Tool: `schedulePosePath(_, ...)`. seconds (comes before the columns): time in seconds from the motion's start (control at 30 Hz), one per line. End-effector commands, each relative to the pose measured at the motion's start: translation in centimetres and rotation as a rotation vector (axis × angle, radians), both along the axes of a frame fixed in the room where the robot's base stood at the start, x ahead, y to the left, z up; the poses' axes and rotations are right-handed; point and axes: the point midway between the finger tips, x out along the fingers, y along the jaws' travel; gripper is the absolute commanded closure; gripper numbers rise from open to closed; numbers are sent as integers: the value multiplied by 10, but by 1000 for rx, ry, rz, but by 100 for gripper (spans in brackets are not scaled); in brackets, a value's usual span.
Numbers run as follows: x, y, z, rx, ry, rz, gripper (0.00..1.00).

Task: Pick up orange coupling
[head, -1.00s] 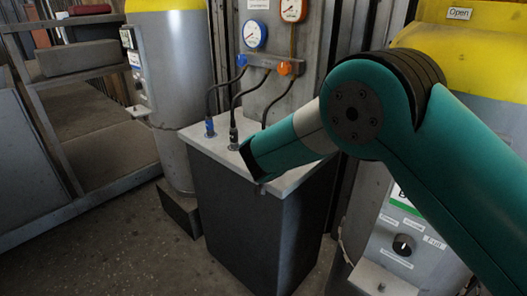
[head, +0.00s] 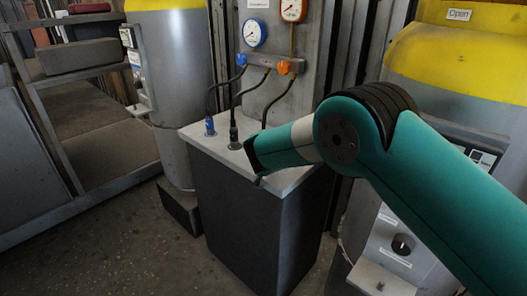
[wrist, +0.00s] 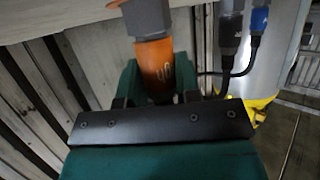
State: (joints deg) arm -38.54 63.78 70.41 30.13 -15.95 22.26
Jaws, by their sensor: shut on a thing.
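The orange coupling (wrist: 157,66) shows in the wrist view, with a grey hex-like collar above it in the picture. My gripper (wrist: 158,90) has its green fingers on both sides of the coupling and is shut on it. In the head view the coupling and the fingertips are hidden behind my green arm, over the right part of the grey cabinet's top (head: 200,134). A black hose (head: 280,98) runs down from the valve bar and disappears behind the arm there.
A blue connector (head: 210,126) and a black connector (head: 234,136) stand on the cabinet top left of my arm. Above are an orange knob (head: 284,67), a blue knob (head: 241,60) and two gauges. Yellow-topped cylinders flank the cabinet. Floor in front is clear.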

Motion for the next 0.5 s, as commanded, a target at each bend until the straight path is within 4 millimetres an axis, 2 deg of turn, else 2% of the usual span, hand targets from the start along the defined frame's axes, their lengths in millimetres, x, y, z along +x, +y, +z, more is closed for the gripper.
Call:
schedulePosePath(0.27,0,0,3,1,-2,0,100)
schedulePosePath(0.37,0,0,10,1,-2,0,100)
schedulePosePath(0.5,0,0,30,1,-4,0,100)
